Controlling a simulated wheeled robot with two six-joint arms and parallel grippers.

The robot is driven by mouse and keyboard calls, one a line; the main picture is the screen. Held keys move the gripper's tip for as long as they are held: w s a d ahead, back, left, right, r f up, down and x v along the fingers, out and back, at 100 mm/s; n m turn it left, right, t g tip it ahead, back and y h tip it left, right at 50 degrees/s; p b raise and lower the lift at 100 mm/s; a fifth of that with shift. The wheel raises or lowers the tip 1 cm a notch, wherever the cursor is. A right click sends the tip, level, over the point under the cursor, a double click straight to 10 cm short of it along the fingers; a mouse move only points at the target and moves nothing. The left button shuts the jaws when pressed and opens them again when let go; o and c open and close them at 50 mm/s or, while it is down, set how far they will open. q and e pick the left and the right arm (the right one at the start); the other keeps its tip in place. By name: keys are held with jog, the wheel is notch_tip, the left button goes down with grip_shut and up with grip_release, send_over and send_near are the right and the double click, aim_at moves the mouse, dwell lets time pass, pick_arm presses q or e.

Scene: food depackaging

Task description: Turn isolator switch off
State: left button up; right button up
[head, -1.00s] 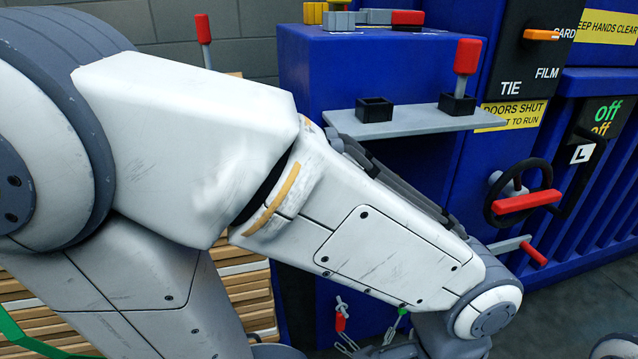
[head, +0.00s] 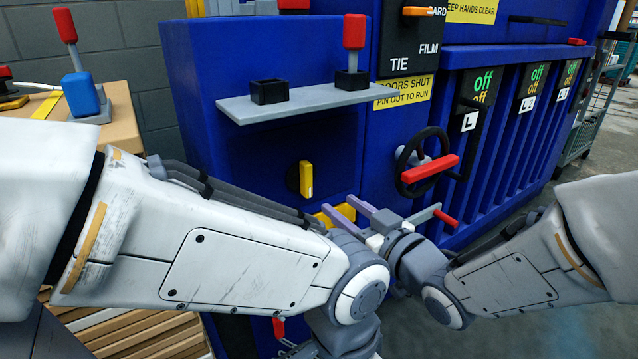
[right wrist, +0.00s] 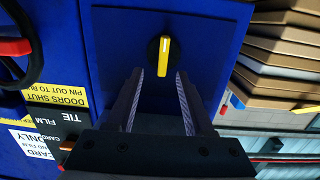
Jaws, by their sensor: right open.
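The isolator switch (head: 306,178) has a yellow handle on a round black base, on the blue machine's front panel below the grey shelf. Its handle stands upright in the head view. It also shows in the right wrist view (right wrist: 164,57), beyond the fingertips and roughly in line with the gap between them. My right gripper (head: 338,204) is open and empty, its fingers pointing toward the panel just below and right of the switch in the head view. Its two fingers also show in the right wrist view (right wrist: 159,74), apart from the handle. My left gripper is out of sight.
The grey shelf (head: 305,103) juts out above the switch, holding a red-handled pin (head: 353,45) in a black socket. A black handwheel with a red grip (head: 430,169) is to the right. Wooden slats (head: 130,335) lie at lower left.

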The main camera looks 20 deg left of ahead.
aim_at(310, 179)
jog(key=shift+y, duration=0.5)
jog(key=b+x, duration=0.1)
jog(key=x, duration=0.6)
jog(key=b+x, duration=0.1)
jog(key=x, duration=0.3)
jog(key=shift+s+r+b, duration=0.15)
jog(key=shift+r+b, duration=0.15)
jog(key=shift+r, duration=0.05)
jog(key=shift+c, duration=0.3)
grip_shut()
